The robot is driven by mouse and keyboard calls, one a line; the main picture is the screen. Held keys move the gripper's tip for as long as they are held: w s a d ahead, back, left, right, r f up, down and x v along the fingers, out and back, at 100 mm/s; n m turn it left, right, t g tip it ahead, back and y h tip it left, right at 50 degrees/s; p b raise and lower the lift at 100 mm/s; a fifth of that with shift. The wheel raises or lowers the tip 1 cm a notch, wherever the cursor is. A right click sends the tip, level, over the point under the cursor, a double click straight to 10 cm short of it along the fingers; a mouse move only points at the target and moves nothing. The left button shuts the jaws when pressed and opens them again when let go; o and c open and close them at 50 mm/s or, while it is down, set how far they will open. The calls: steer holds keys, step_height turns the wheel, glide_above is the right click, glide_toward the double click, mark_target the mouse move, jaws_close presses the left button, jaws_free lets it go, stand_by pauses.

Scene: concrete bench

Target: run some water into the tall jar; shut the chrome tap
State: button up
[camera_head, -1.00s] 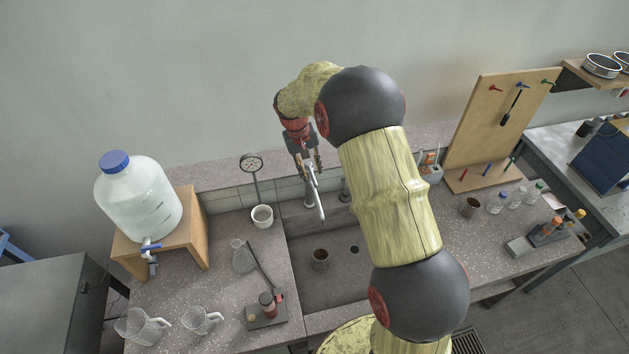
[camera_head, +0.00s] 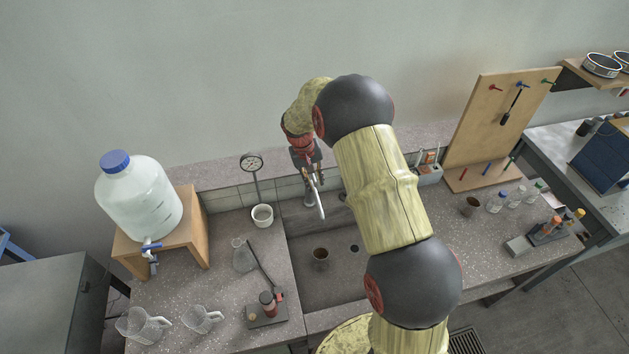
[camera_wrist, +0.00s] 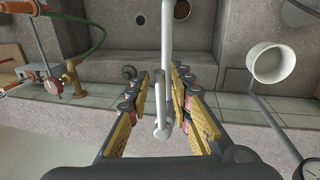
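The chrome tap (camera_head: 319,200) stands at the back of the sink, its pale spout reaching forward over the basin. In the head view my gripper (camera_head: 315,182) is just above and behind the tap, partly hidden. A dark-mouthed jar (camera_head: 320,253) stands upright in the sink, left of the drain; its rim shows in the wrist view (camera_wrist: 181,9). I cannot make out running water.
A white pot (camera_head: 262,216) and a dial gauge (camera_head: 251,162) stand left of the tap. A brass tap (camera_wrist: 72,78) with a green hose is on its other side. A flask (camera_head: 243,256), jugs (camera_head: 202,319) and a large bottle (camera_head: 140,196) are farther left.

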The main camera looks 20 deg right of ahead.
jaws_close()
stand_by(0.6)
